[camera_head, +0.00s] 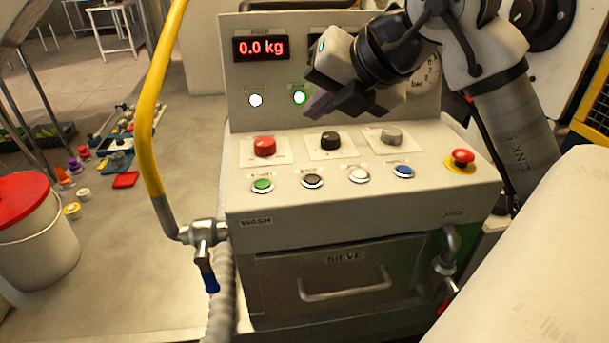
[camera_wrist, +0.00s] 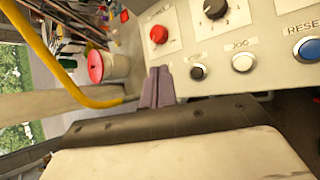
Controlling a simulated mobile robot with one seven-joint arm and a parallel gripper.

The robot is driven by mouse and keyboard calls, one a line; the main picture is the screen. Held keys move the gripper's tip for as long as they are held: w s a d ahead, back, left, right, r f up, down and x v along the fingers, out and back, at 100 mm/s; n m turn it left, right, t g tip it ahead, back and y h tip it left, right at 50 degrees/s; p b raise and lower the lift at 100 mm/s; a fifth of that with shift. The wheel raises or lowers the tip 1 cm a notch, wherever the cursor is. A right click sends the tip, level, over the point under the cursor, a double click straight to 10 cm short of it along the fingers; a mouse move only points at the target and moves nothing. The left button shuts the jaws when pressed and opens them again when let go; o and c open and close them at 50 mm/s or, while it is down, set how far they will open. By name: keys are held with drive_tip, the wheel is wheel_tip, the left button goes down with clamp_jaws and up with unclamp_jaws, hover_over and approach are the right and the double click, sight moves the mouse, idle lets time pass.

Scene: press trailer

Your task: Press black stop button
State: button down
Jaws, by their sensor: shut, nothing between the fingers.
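The black stop button (camera_head: 312,181) is a round dark button with a pale ring, second from the left in the front row of the sloped panel. It also shows in the wrist view (camera_wrist: 198,72), just right of my fingertips. My gripper (camera_head: 318,106) is shut and empty, in front of the upright display panel and above the button rows in the head view. In the wrist view its two purple-grey fingers (camera_wrist: 158,74) lie together, left of the black button. I see no contact with the button, and the exact gap cannot be told.
Beside the black button are a green button (camera_head: 262,185) and a white one (camera_head: 358,175); a blue button (camera_head: 403,171) is further right. Red (camera_head: 265,147), black (camera_head: 330,140) and grey knobs (camera_head: 391,135) stand behind. A red emergency button (camera_head: 462,157) and yellow pipe (camera_head: 154,100) flank the panel.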

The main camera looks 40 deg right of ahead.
drive_tip(key=shift+f, duration=0.15)
drive_tip(key=b, duration=0.6)
hover_over(317, 181)
wheel_tip(317, 181, down, 8)
drive_tip(key=shift+r, duration=0.1)
drive_tip(key=shift+f, duration=0.4)
idle(1.5)
drive_tip(key=shift+f+b, duration=0.4)
drive_tip(key=shift+b, duration=0.2)
drive_tip(key=shift+s+f+b, duration=0.1)
drive_tip(key=shift+f+b, duration=0.3)
drive_tip(key=shift+b, duration=0.05)
idle(0.4)
drive_tip(key=shift+r, duration=0.1)
drive_tip(key=shift+r+p, duration=0.5)
drive_tip(key=shift+r, duration=0.25)
